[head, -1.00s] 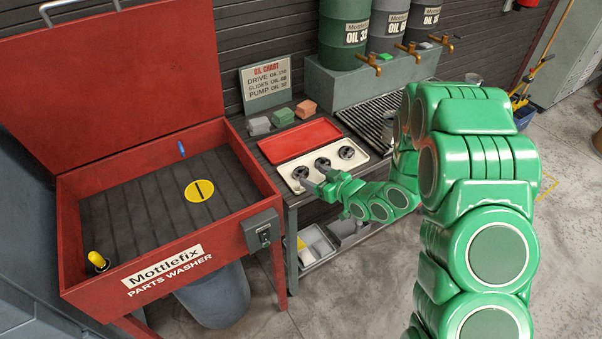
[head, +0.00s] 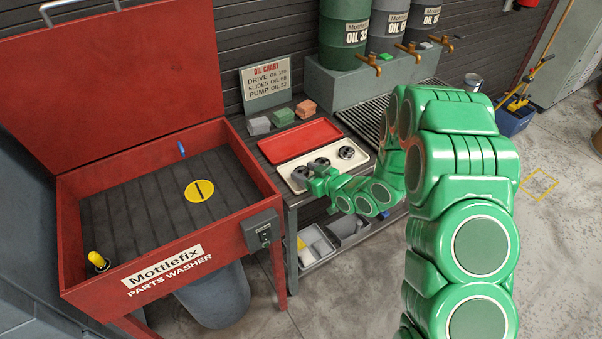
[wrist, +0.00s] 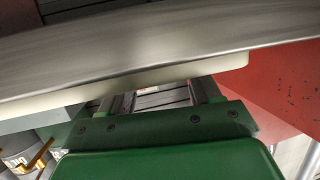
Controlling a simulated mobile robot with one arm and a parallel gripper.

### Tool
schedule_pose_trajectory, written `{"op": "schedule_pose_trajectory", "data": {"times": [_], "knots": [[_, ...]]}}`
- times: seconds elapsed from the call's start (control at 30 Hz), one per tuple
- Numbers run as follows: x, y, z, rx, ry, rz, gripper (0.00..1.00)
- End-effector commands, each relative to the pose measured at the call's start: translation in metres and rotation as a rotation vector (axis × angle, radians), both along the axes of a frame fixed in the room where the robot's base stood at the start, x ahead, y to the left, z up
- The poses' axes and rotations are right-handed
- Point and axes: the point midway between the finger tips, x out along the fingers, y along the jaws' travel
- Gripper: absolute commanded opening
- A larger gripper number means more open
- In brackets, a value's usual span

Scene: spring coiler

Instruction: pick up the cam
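A cream tray (head: 361,165) on the bench holds dark round metal parts: a left one (head: 300,172), a middle one (head: 319,164) and a right one (head: 347,152). I cannot tell which is the cam. My gripper (head: 314,184) is at the tray's front edge, by the left and middle parts, and partly covers them. In the wrist view, the two fingers of my gripper (wrist: 164,98) stand apart with a gap between them, and nothing clear is held. A broad grey metal band and a pale edge cross the view ahead of the fingers. Whether the fingers touch a part is hidden.
A red tray (head: 300,139) lies behind the cream tray. The red parts washer (head: 168,256) stands open at left. Coloured blocks (head: 283,117) and an oil chart sign (head: 266,83) are at the back. A drain grate (head: 372,116) lies right of the trays.

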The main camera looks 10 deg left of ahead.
Motion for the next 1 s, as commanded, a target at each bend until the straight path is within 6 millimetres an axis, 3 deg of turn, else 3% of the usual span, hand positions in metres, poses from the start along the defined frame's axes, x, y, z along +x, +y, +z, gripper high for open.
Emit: {"op": "schedule_pose_trajectory", "data": {"times": [0.47,1.0], "knots": [[0.0,0.0,0.009,0.0,-0.002,0.001,0.25],[0.0,0.0,0.077,0.0,-0.004,0.0,0.25]]}}
